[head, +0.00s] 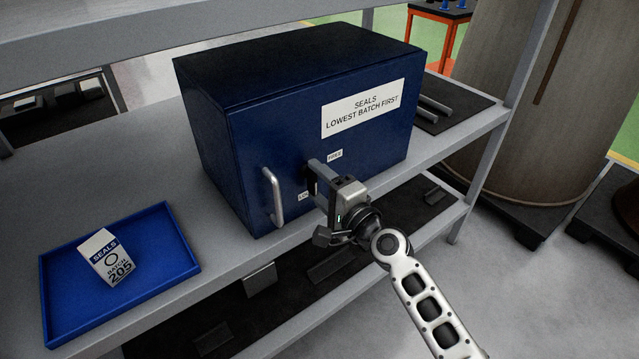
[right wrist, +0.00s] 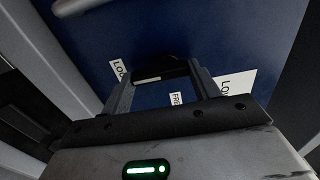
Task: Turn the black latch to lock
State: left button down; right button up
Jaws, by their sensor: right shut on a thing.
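A dark blue cabinet (head: 275,130) marked "SEALS LOWEST BATCH FIRST" stands on the grey shelf with its door shut. My right gripper (head: 318,176) is at the door front, right of the metal handle (head: 274,197). In the right wrist view, the black latch (right wrist: 162,68) lies between the fingertips of this gripper (right wrist: 160,78), which is shut on it. The gripper mostly hides the latch in the head view. A "FREE" label (head: 335,155) shows up and right of the fingers. A partly covered "LOCK" label (head: 303,196) shows at lower left. My left gripper is out of view.
A blue tray (head: 180,242) at the left of the shelf holds a white seals box (head: 109,257) marked batch 205. A dark mat with metal bars (head: 437,106) lies right of the cabinet. A grey shelf post (head: 510,110) stands at right.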

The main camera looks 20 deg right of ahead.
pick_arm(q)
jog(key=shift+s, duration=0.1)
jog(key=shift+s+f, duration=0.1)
pick_arm(e)
jog(key=o, duration=1)
pick_arm(q)
jog(key=b, duration=0.1)
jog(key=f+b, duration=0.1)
jog(key=b, duration=0.1)
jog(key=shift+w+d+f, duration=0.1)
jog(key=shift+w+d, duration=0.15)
pick_arm(e)
jog(key=v, duration=1.6)
jog(key=shift+r, duration=0.1)
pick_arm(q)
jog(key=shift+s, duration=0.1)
